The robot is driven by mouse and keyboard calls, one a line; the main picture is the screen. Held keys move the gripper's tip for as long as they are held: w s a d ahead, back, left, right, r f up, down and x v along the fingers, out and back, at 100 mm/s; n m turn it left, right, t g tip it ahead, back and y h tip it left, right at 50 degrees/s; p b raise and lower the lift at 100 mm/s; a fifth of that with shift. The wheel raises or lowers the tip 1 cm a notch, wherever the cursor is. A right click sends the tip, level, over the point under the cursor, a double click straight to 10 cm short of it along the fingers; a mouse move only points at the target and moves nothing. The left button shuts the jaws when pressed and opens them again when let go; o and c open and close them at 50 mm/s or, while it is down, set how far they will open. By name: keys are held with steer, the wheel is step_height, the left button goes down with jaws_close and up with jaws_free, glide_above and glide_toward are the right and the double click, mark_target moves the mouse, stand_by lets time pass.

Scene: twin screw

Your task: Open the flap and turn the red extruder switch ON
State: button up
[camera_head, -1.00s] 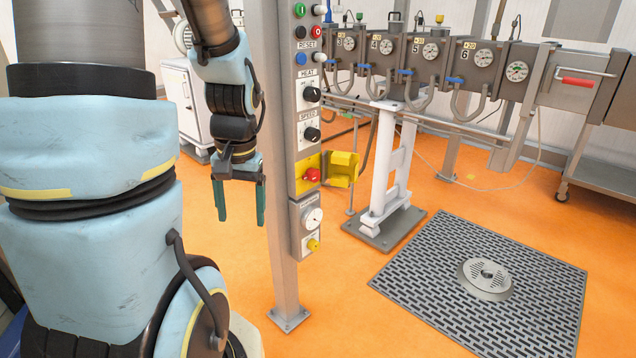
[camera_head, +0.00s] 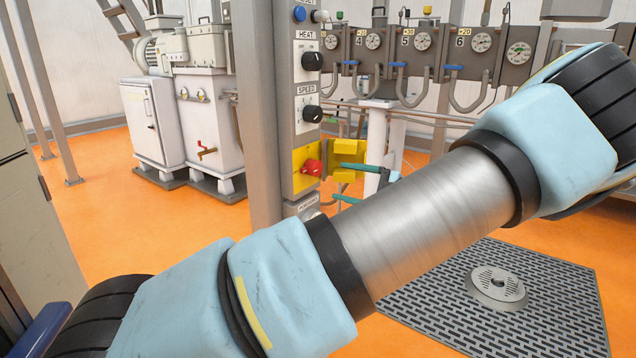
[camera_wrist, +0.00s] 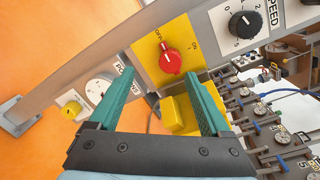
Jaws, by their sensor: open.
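The red switch (camera_head: 312,167) sits on a yellow plate (camera_head: 303,184) on the grey post. In the wrist view the red switch (camera_wrist: 171,60) appears to point towards the OFF mark, with ON to its right. The yellow flap (camera_head: 349,150) stands swung open to the right of the plate, uncovering the switch. My gripper (camera_head: 338,181) is open, its teal fingers pointing left towards the switch; the arm hides its base. In the wrist view the flap (camera_wrist: 181,114) shows between the fingers of my gripper (camera_wrist: 160,73); contact cannot be told.
Black HEAT (camera_head: 312,62) and SPEED (camera_head: 312,113) knobs sit above the switch. The barrel with gauges and hoses (camera_head: 440,55) lies behind to the right.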

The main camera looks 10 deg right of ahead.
mark_target(319, 169)
steer(key=shift+m+t, duration=0.3)
steer(key=shift+t, duration=0.3)
steer(key=x, duration=0.6)
steer(key=w+d+x, duration=0.1)
steer(key=x, duration=0.2)
steer(key=shift+w+r+b, duration=0.1)
steer(key=shift+r+b, duration=0.05)
steer(key=shift+b, duration=0.25)
steer(key=shift+c, duration=0.4)
jaws_close()
